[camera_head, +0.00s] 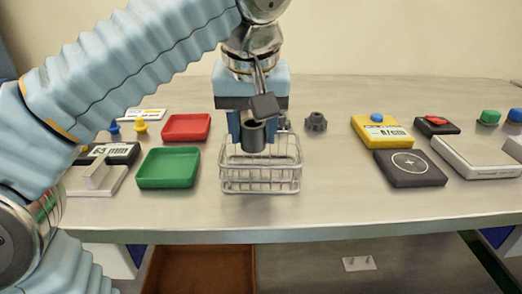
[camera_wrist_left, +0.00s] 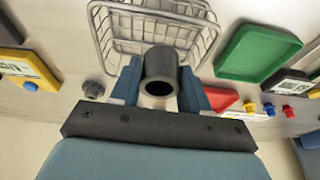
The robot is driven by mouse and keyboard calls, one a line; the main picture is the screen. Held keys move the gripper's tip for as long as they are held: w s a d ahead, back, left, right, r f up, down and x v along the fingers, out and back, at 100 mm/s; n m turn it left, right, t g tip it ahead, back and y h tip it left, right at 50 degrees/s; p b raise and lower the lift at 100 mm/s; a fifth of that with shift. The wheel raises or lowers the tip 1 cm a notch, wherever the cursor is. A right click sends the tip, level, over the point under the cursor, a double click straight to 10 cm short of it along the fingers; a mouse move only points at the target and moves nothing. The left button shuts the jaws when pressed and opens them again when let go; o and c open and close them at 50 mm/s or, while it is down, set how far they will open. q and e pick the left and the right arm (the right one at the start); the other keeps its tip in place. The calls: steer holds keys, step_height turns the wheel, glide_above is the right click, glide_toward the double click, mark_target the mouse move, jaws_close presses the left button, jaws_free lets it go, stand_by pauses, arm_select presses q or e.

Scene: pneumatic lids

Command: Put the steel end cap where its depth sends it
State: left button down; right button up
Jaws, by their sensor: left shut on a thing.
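My left gripper (camera_head: 253,132) is shut on a dark grey hollow cylinder, the steel end cap (camera_head: 253,139). The cap is held above the wire basket (camera_head: 260,187), whose wires show around and below it. In the left wrist view the cap (camera_wrist_left: 160,66) sits between the two blue fingers, its round open end facing the camera. How deep its bore goes cannot be told. A green tray (camera_head: 168,168) and a red tray (camera_head: 186,127) stand left of the basket, both empty. A gauge with an mm display (camera_head: 110,152) is at the far left.
A dark knobbed part (camera_head: 316,122) stands right of the basket. Further right are a yellow display unit (camera_head: 381,131), a black pad with a circle (camera_head: 410,168) and a pale flat device (camera_head: 476,157). The table front between basket and pad is clear. A brown bin (camera_head: 200,272) is below.

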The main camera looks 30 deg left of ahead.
mark_target(261, 140)
arm_select(q)
steer(key=f, duration=0.2)
steer(key=w+f+b, duration=0.1)
steer(key=f, duration=0.1)
steer(key=shift+d, duration=0.4)
steer(key=shift+f, duration=0.25)
steer(key=shift+f, duration=0.15)
steer(key=c, duration=0.6)
jaws_free()
steer(key=shift+o, duration=0.2)
